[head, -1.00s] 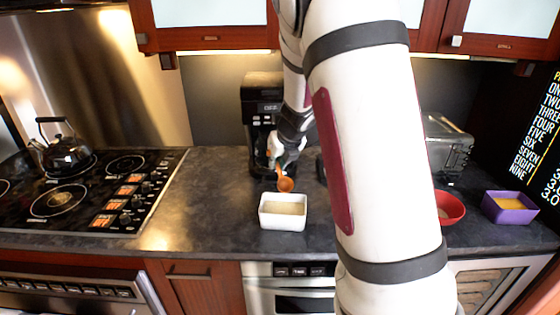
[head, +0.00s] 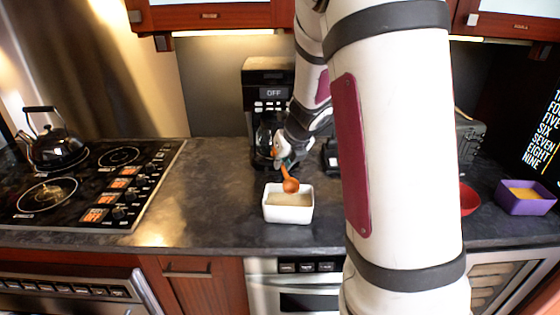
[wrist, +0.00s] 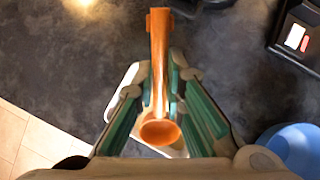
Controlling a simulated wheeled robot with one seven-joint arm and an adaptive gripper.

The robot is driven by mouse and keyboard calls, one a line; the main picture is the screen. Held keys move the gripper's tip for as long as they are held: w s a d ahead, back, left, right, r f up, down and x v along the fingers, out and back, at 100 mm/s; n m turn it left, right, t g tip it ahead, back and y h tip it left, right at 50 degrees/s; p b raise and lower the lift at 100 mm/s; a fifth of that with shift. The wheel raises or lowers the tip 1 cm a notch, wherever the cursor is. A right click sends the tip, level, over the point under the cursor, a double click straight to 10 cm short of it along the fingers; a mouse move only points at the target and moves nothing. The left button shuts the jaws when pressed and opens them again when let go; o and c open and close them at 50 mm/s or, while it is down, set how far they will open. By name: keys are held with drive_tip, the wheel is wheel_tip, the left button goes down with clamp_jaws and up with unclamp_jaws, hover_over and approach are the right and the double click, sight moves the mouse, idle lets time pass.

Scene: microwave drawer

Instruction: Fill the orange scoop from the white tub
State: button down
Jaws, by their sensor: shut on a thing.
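The orange scoop (head: 290,185) is held by its handle in my gripper (head: 284,160). Its bowl hangs at the back part of the white tub (head: 288,216), overlapping the back rim in the head view; I cannot tell whether it touches the contents. The tub is rectangular and holds a pale beige substance. In the wrist view, my gripper (wrist: 158,82) is shut on the scoop, whose handle (wrist: 158,45) runs upward. The scoop's bowl shows orange inside, with no contents visible. The tub is mostly hidden in that view.
A coffee maker (head: 266,105) stands behind the tub. A red bowl (head: 468,199) and a purple tub (head: 526,204) with yellow contents are at right. A blue bowl (wrist: 297,146) shows in the wrist view. The stove with a kettle (head: 57,145) is at left, with clear counter between.

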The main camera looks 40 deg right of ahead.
sight(279, 187)
drive_tip(key=shift+f+b, duration=2.8)
drive_tip(key=shift+f, duration=0.1)
drive_tip(key=shift+f+b, duration=0.45)
drive_tip(key=shift+b, duration=0.05)
drive_tip(key=shift+s+f, duration=0.1)
drive_tip(key=shift+f, duration=0.05)
drive_tip(key=shift+w+g+p, duration=0.2)
drive_tip(key=shift+g+p, duration=0.1)
drive_tip(key=shift+p, duration=1.3)
drive_tip(key=shift+a+g+p, duration=0.1)
drive_tip(key=shift+g+p, duration=0.2)
drive_tip(key=shift+p, duration=1.2)
drive_tip(key=shift+w+y+p, duration=0.25)
drive_tip(key=shift+y+p, duration=0.05)
drive_tip(key=shift+p, duration=0.95)
drive_tip(key=shift+a+f+g+p, duration=0.1)
drive_tip(key=shift+g+p, duration=0.4)
drive_tip(key=shift+p, duration=0.85)
drive_tip(key=shift+w+f+g, duration=0.1)
drive_tip(key=shift+w+g, duration=0.2)
drive_tip(key=shift+g, duration=0.2)
drive_tip(key=shift+w+d+r, duration=0.15)
drive_tip(key=shift+d+r, duration=0.1)
